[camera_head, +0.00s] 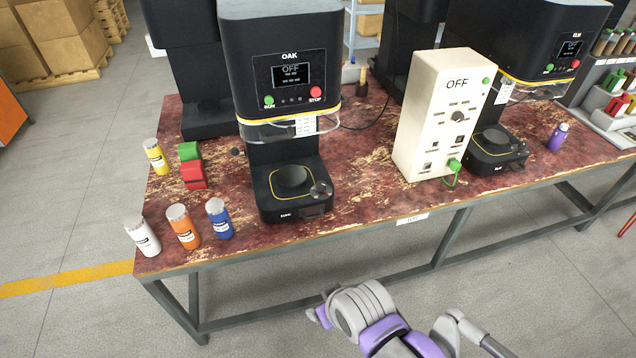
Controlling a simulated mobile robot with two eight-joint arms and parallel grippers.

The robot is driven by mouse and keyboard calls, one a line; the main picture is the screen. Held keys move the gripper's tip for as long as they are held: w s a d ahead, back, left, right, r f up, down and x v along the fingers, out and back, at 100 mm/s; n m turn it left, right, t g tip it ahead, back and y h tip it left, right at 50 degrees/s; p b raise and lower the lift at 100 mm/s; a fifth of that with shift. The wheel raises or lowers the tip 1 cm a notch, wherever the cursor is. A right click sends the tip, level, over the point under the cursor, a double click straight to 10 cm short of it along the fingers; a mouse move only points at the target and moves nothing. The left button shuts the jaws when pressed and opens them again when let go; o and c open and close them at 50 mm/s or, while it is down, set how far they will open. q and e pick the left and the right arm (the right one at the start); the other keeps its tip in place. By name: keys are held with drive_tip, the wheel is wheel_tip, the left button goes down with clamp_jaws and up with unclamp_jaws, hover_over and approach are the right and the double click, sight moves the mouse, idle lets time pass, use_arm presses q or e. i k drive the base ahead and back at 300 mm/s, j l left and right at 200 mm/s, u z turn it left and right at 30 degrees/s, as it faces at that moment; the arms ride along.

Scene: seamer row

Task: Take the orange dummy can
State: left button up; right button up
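The orange dummy can (184,227) stands upright near the front left corner of the worn red table (345,215). My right arm, purple and grey, comes in from the bottom right, below the table's front edge. Its gripper end (320,316) shows only as small purple and grey parts, well right of and below the orange can. Its finger opening cannot be made out. My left gripper is not in view.
A yellow can (155,157) and red and green blocks (193,172) stand behind the cans. The black OAK machine (290,95) stands to their right. Further right are a white OFF box (440,115), the ELM machine (530,55) and a purple can (558,137).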

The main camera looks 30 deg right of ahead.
sight(178, 215)
drive_tip(key=i+u, duration=0.15)
drive_tip(key=i, duration=0.7)
